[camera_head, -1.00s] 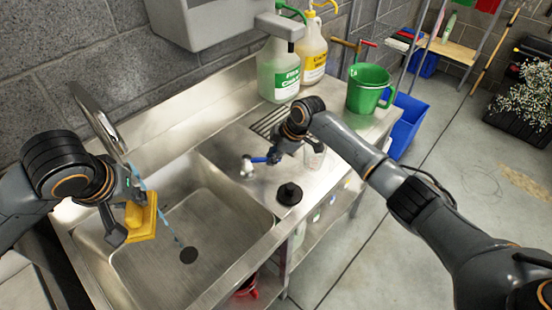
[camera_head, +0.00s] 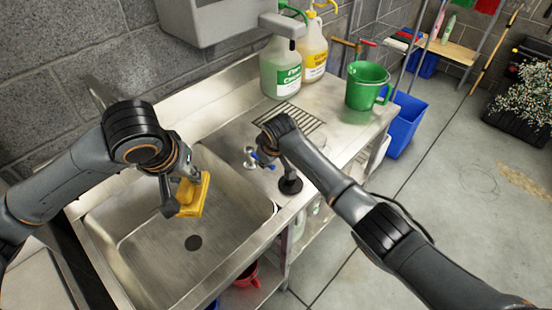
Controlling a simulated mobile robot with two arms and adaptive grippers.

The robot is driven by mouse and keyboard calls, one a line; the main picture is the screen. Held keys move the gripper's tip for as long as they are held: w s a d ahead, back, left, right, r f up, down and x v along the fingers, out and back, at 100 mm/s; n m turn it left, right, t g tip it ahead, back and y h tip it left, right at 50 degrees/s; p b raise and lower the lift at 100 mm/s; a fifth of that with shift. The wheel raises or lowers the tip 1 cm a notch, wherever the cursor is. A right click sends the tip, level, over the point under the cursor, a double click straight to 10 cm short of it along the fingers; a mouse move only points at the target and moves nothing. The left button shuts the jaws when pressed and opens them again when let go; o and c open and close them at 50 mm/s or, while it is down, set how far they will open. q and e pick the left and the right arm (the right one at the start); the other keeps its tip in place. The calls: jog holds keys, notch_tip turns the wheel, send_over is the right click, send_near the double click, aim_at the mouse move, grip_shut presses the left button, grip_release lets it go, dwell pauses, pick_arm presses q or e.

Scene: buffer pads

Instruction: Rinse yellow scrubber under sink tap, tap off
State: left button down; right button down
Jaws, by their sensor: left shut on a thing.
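The yellow scrubber (camera_head: 194,196) is held in the air over the sink basin (camera_head: 150,262), above and beside the drain. My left gripper (camera_head: 180,190) is shut on it. The metal tap (camera_head: 97,92) shows only in part at the back left, behind my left arm; its spout end is hidden. No water stream shows. A small chrome fitting with a blue handle (camera_head: 264,160) is on the counter right of the basin. My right gripper (camera_head: 284,168) is beside the blue handle; its fingers are partly hidden, and contact is unclear.
Two bottles (camera_head: 280,75) and a green jug (camera_head: 366,88) stand at the back right. A blue bin (camera_head: 407,125) is on the floor. A grey wall box (camera_head: 215,20) overhangs the back.

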dwell(0.5)
jog(key=c, duration=1.3)
grip_release()
jog(key=shift+a, duration=0.1)
jog(key=shift+s, duration=0.1)
jog(key=shift+r, duration=0.15)
jog(key=v, duration=1.1)
jog(key=shift+s+r, duration=0.15)
jog(key=shift+r, duration=0.2)
